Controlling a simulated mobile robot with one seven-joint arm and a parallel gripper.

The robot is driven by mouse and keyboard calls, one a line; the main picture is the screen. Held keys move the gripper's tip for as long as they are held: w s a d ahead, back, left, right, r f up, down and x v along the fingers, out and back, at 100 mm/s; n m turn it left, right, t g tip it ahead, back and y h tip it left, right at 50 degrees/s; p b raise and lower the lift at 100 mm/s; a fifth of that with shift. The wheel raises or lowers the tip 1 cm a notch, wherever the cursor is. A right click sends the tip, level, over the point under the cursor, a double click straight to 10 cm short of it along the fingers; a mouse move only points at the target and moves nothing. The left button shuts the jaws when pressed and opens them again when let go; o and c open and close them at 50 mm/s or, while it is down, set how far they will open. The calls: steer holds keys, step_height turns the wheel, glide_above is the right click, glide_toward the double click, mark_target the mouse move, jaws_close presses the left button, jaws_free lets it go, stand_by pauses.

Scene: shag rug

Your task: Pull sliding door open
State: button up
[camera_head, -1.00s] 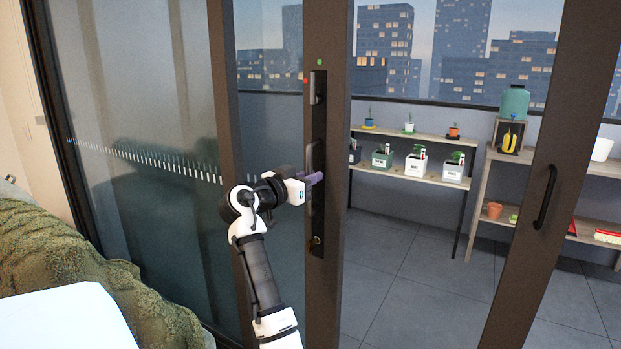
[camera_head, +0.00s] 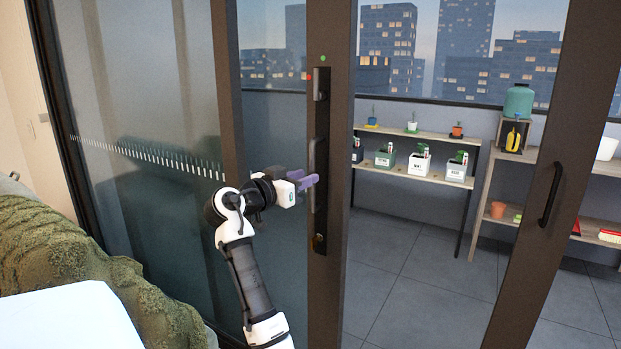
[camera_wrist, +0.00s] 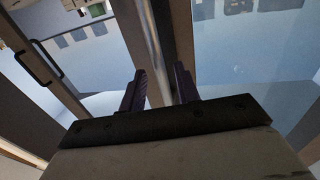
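The sliding door's dark frame post (camera_head: 333,240) stands upright at the middle of the head view, with a long vertical handle (camera_head: 317,160) on it. My gripper (camera_head: 308,183) is at the handle's height, just left of its lower part. In the wrist view my gripper (camera_wrist: 160,88) has its two purple fingers apart. A pale upright bar, seemingly the handle (camera_wrist: 155,45), runs between them. Space shows beside it, so I see no grip on it. Whether the fingertips reach around the bar or stop short of it, I cannot tell.
A second dark post with a handle (camera_head: 550,195) stands at the right. Beyond are shelves with potted plants (camera_head: 420,161) and a grey tiled floor (camera_head: 410,270). A glass panel (camera_head: 140,110) is at the left. A green shaggy cover (camera_head: 60,245) lies at the lower left.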

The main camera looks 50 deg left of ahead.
steer(key=s+b, duration=0.1)
steer(key=s, duration=0.9)
steer(key=shift+d, duration=0.4)
